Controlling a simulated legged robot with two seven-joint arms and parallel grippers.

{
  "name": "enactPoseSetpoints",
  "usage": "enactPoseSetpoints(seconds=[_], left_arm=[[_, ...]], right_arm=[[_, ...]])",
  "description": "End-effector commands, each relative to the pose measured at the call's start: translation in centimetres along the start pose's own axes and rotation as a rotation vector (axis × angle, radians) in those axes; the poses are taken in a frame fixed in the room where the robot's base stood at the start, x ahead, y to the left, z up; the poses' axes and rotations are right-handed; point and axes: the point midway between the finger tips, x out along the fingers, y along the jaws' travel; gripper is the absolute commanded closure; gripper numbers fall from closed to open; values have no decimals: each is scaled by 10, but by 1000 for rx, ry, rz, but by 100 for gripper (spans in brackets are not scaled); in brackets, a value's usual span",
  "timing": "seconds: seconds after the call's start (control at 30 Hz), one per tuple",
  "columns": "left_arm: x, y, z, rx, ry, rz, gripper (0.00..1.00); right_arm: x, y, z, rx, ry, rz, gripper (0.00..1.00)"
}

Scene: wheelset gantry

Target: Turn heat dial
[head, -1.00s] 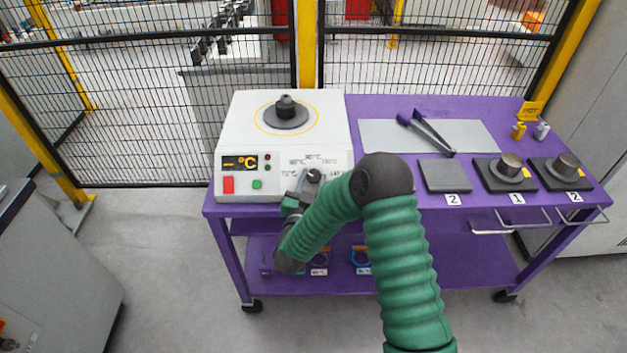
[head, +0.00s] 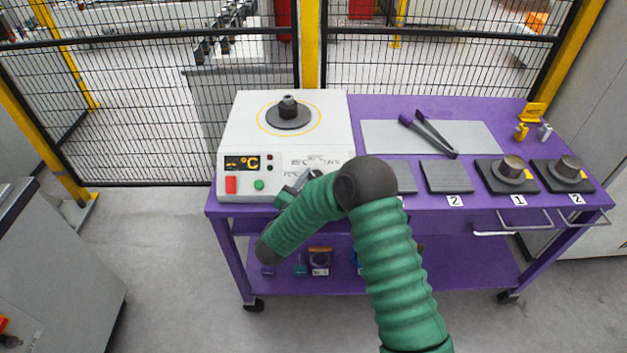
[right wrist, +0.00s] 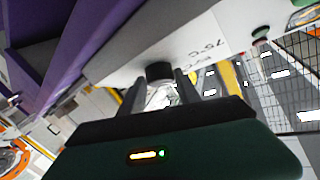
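The white heater box (head: 235,130) stands on the left end of the purple cart. Its front panel has a dark heat dial with temperature marks around it, mostly hidden behind my right arm in the head view. In the right wrist view the dial (right wrist: 159,72) shows as a dark round knob on the white panel (right wrist: 125,70). My right gripper (head: 301,183) is in front of the panel. In the right wrist view its two fingers (right wrist: 160,85) are apart, one on each side of the knob, with gaps visible. I cannot tell whether they touch it. My left gripper is not in view.
The heater's display (head: 242,163), red button (head: 231,185) and green button (head: 259,184) are left of my gripper. A dark stepped part (head: 288,112) sits on its top. Tongs (head: 430,134) and numbered plates (head: 447,177) lie on the cart's right side.

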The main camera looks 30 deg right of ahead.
Motion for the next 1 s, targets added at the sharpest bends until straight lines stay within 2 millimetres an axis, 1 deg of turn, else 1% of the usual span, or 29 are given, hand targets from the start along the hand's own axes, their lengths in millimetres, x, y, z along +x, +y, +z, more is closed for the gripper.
enactPoseSetpoints(seconds=[0.03, 0.13, 0.43, 0.53, 0.57, 0.67, 0.9, 1.0], left_arm=[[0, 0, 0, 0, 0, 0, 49], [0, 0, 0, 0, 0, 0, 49], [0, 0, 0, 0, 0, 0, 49], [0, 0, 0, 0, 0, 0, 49], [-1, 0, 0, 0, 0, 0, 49], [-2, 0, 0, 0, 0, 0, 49], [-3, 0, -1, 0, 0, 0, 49], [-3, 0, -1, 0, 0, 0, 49]], right_arm=[[0, 0, 1, -1, -2, 0, 53], [0, 0, 0, -1, 1, 0, 41], [-1, 0, -2, 1, 6, -1, 41], [-10, -1, -2, 0, 5, -4, 41], [-15, -2, -2, 0, 4, -5, 41], [-38, -2, -1, -1, 2, -7, 41], [-110, -2, 0, -1, 2, -7, 41], [-135, -1, 1, -1, 2, -6, 41]])
